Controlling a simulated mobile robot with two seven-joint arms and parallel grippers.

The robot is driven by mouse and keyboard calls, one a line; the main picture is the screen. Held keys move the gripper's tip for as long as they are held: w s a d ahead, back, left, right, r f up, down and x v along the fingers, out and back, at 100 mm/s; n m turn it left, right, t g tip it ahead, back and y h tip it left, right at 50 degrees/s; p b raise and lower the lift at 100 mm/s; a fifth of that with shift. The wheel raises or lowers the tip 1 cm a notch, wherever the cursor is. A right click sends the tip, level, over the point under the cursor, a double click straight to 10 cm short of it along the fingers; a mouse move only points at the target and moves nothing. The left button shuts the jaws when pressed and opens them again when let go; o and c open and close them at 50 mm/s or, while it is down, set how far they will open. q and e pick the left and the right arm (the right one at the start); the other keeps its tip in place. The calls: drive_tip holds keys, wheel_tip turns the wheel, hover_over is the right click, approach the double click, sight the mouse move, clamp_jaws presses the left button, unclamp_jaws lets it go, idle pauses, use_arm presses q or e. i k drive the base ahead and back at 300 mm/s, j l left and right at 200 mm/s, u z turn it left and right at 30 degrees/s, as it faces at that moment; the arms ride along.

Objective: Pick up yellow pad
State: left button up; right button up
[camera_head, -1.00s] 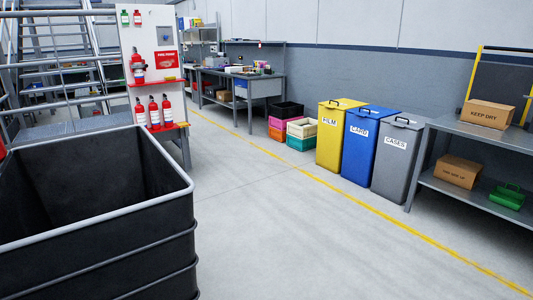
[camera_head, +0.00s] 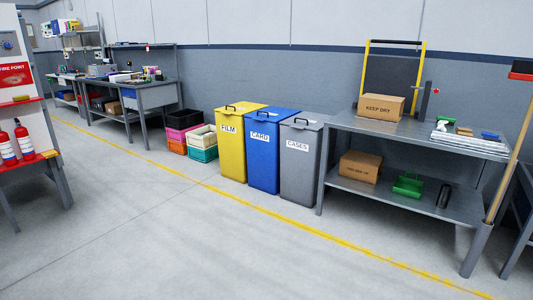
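I cannot make out a yellow pad for certain. A small yellow item (camera_head: 21,98) lies on the upper red shelf of the fire point stand at the left edge. Another small yellow item (camera_head: 50,154) is at the right end of the lower red shelf, beside the extinguishers. Both are too small to identify. Neither of my grippers is in view.
Yellow (camera_head: 231,145), blue (camera_head: 264,155) and grey (camera_head: 299,163) bins stand along the wall. A metal shelf table (camera_head: 400,139) at right holds boxes and small items. A broom (camera_head: 512,145) leans beside it. The middle floor is clear.

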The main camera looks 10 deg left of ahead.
sight(17, 98)
drive_tip(key=i+u, duration=0.2)
drive_tip(key=i, duration=0.45)
drive_tip(key=i+l+u, duration=0.25)
drive_tip(key=i, duration=0.35)
drive_tip(key=i+j+u, duration=0.1)
drive_tip(key=i+u, duration=0.5)
drive_tip(key=u, duration=0.2)
drive_tip(key=i+u, duration=0.65)
drive_tip(key=i, duration=0.3)
drive_tip(key=i+u, duration=0.3)
drive_tip(key=i, duration=3.2)
